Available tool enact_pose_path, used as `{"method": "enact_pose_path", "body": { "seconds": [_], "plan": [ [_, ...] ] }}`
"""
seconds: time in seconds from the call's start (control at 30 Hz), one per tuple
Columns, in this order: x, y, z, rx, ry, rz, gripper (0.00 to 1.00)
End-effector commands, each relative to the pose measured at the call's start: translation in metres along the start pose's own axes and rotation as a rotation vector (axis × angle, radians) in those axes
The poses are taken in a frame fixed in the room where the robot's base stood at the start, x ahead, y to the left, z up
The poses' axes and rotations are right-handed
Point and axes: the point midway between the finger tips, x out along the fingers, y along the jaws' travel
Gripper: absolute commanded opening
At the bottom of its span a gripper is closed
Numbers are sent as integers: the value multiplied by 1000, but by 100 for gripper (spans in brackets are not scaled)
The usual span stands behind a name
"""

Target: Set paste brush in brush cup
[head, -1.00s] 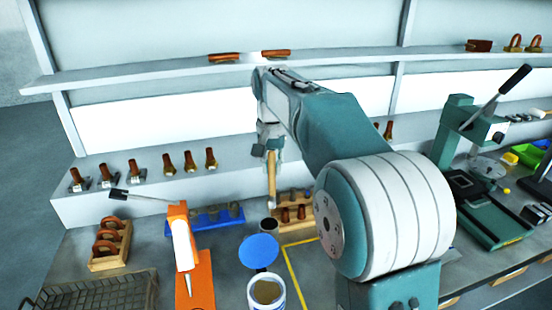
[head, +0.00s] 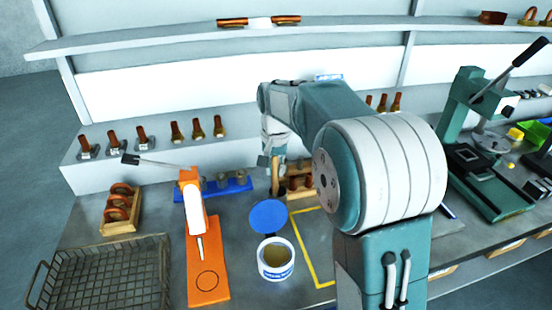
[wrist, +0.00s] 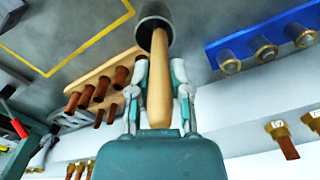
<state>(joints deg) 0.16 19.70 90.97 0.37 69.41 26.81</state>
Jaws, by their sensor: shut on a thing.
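The paste brush (wrist: 159,85) has a pale wooden handle and is held between the two fingers of my gripper (wrist: 160,68). Its far end goes into the mouth of a dark grey round cup (wrist: 146,13), the brush cup, so its bristles are hidden. In the head view the brush (head: 275,170) stands close to upright, its lower end at the cup (head: 280,192). My gripper (head: 273,157) is above the cup there, partly hidden by my arm. I cannot tell whether the brush touches the cup's bottom.
A paste tub (head: 275,272) with a raised blue lid (head: 268,216) stands in front of the cup. A wooden rack (head: 300,184) is just right, a blue rack (head: 222,188) left. An orange tool stand (head: 208,270) and wire basket (head: 110,280) lie further left.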

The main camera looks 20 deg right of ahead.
Motion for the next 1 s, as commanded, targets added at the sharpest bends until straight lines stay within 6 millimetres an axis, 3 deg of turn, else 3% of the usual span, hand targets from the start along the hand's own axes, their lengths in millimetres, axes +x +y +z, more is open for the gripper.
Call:
{"method": "enact_pose_path", "body": {
  "seconds": [0.2, 0.53, 0.57, 0.6, 0.67, 1.0],
  "plan": [
    [15, 2, -1, 1, -2, -1, 0],
    [18, 0, 0, 1, 0, 0, 0],
    [18, 0, 0, 1, 0, 0, 30],
    [18, 0, 0, 0, 0, 0, 47],
    [18, 0, 0, 0, 0, 0, 62],
    [18, 1, 0, 1, 0, 0, 65]
  ]
}}
